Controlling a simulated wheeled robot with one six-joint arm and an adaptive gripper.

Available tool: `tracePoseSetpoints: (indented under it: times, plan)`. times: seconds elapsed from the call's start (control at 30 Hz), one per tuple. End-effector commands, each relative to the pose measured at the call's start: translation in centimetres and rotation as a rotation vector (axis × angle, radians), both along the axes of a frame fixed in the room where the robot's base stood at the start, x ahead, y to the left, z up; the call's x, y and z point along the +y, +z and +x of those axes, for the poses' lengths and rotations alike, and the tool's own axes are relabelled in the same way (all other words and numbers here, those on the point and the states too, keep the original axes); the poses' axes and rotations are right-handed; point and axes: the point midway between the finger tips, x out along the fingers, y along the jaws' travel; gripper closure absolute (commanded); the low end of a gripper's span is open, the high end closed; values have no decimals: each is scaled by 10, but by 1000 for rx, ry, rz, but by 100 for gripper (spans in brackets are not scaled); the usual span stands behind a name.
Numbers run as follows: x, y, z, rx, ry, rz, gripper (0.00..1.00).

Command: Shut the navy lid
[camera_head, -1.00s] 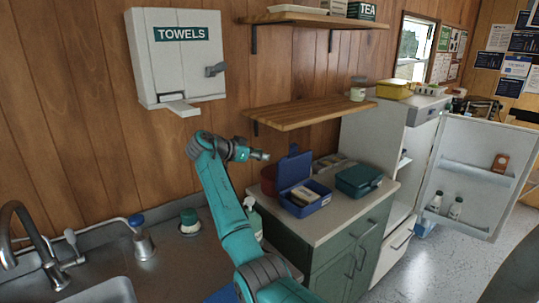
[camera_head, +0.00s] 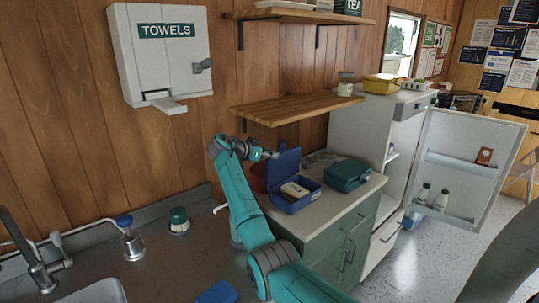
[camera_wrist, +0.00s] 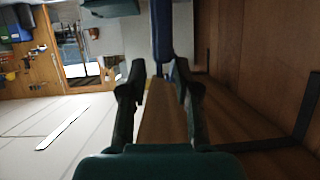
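The navy lunch box (camera_head: 288,207) stands on the counter left of the fridge, with a few small items inside. Its navy lid (camera_head: 287,165) is open and stands roughly upright at the back of the box. My gripper (camera_head: 272,155) is at the lid's left side, near its upper part. In the wrist view, my gripper (camera_wrist: 160,68) is open, one finger on each side of the navy lid's edge (camera_wrist: 161,30). Gaps show between the fingers and the lid. Whether the lid reaches in between the fingertips is hard to tell.
A teal box (camera_head: 346,176) stands right of the navy box. A wooden shelf (camera_head: 290,110) runs above the counter. The fridge door (camera_head: 465,165) hangs open at right. A towel dispenser (camera_head: 165,60) is on the wall, above the sink area.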

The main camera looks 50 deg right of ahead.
Motion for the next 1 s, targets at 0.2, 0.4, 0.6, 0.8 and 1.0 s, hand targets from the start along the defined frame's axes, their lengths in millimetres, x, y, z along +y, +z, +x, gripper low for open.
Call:
tracePoseSetpoints:
  times: [0.2,0.4,0.6,0.8,1.0]
  plan:
    - [0,0,0,0,0,0,81]
    - [0,0,0,0,0,0,100]
    - [0,0,-1,-4,0,-1,100]
    - [1,-1,-5,-54,0,-12,100]
    - [4,-4,-17,-172,-1,-40,100]
